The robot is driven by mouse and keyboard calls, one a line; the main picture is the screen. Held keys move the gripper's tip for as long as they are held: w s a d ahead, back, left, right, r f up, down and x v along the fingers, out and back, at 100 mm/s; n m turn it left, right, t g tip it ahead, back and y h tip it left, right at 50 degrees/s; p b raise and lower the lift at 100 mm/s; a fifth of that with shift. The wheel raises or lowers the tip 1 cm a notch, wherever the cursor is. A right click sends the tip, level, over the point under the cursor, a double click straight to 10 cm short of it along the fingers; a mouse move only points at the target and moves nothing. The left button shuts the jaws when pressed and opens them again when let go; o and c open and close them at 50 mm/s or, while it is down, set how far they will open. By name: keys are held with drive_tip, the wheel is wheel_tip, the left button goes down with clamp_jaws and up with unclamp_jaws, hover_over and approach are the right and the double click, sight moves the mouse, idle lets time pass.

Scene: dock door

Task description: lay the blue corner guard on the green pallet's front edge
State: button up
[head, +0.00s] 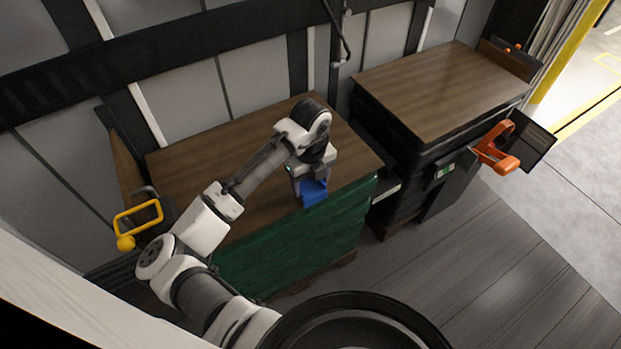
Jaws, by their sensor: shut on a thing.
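The blue corner guard (314,192) is at the front edge of the green pallet (290,245), toward its right part. The pallet has a brown wooden top and green wrapped sides. My gripper (310,180) points down over the front edge and is shut on the corner guard. The gripper's fingers hide part of the guard's upper side. I cannot tell whether the guard touches the edge or is held just above it.
A black-wrapped pallet (440,95) with a wooden top stands at the right, with an orange clamp-like handle (497,148) at its front. A yellow handle (139,222) is at the left. Grey floor (480,270) lies open at the lower right.

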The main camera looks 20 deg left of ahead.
drive_tip(key=shift+f, duration=0.1)
drive_tip(key=shift+f+b, duration=0.5)
drive_tip(key=shift+b, duration=0.1)
drive_tip(key=o, duration=1)
